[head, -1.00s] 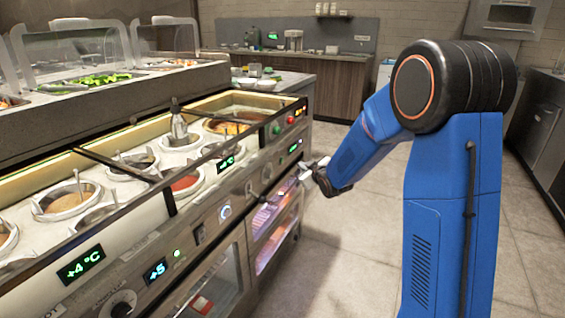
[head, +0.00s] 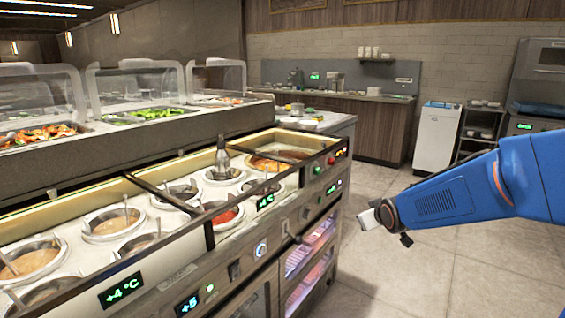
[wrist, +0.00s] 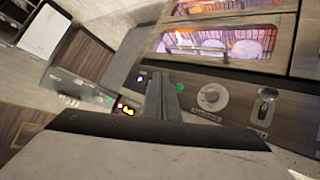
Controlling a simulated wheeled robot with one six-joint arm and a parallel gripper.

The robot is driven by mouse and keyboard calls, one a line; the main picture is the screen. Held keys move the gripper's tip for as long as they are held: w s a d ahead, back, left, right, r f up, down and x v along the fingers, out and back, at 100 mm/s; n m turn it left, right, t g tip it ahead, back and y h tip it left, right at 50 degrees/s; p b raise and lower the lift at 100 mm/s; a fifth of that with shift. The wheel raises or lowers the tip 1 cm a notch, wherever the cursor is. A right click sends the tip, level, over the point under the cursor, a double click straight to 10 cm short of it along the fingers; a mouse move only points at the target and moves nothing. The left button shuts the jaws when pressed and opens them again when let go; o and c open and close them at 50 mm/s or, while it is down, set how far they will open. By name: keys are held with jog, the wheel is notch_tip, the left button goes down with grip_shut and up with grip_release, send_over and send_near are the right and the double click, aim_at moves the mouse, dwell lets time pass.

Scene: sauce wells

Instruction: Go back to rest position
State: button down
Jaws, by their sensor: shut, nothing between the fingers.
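My gripper (head: 372,220) is at the end of my blue arm, to the right of the sauce counter (head: 172,281) in the head view. It hangs over the floor, apart from the counter's front. In the wrist view its fingers (wrist: 163,95) are together with nothing between them. Behind them the counter's front panel (wrist: 225,98) shows tilted, with a knob and a lever.
The sauce counter holds several round wells with ladles, and a bottle (head: 222,158) stands among them. Glass guards (head: 135,80) rise behind it. A white bin (head: 437,137) and a shelf rack (head: 480,127) stand at the back. The floor (head: 400,275) right of the counter is clear.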

jog(key=s+d+m+g, duration=0.1)
jog(key=s+m+g, duration=0.3)
jog(key=s, duration=3.5)
jog(key=shift+s+d+f+m+g, duration=0.25)
jog(key=shift+s+d+m+g, duration=0.05)
jog(key=shift+g, duration=0.9)
dwell(2.3)
